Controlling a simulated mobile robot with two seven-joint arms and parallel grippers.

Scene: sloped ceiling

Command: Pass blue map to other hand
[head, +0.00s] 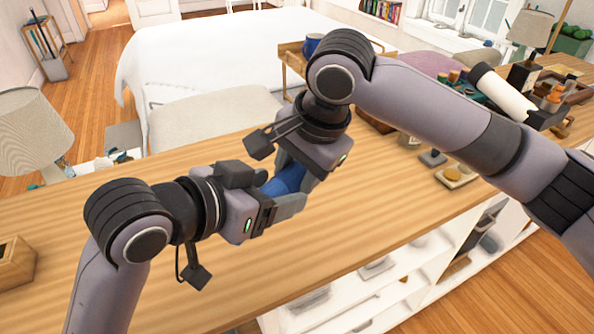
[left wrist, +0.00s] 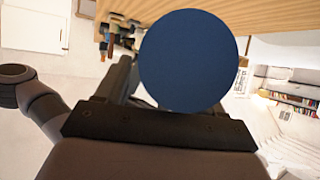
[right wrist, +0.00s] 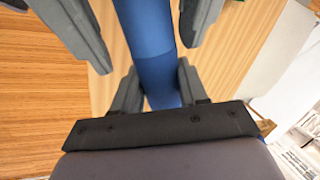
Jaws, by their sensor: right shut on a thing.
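The blue map is a rolled blue tube (head: 287,181) held above the wooden counter, between my two grippers. In the left wrist view its round end (left wrist: 187,60) faces the camera and hides much of that gripper. My right gripper (head: 297,172) reaches down to the tube and is shut on it; in the right wrist view its fingers press on both sides of the tube (right wrist: 150,35). My left gripper (head: 285,203) comes from the left. Its fingers flank the tube at the top of the right wrist view, with gaps beside it, so it looks open.
The long wooden counter (head: 190,190) lies below. At its right end stand bottles, a white roll (head: 502,92) and small dishes. A wooden box (head: 15,262) is at the left. A lamp (head: 32,130) and a white bed (head: 215,50) stand behind. The counter's middle is clear.

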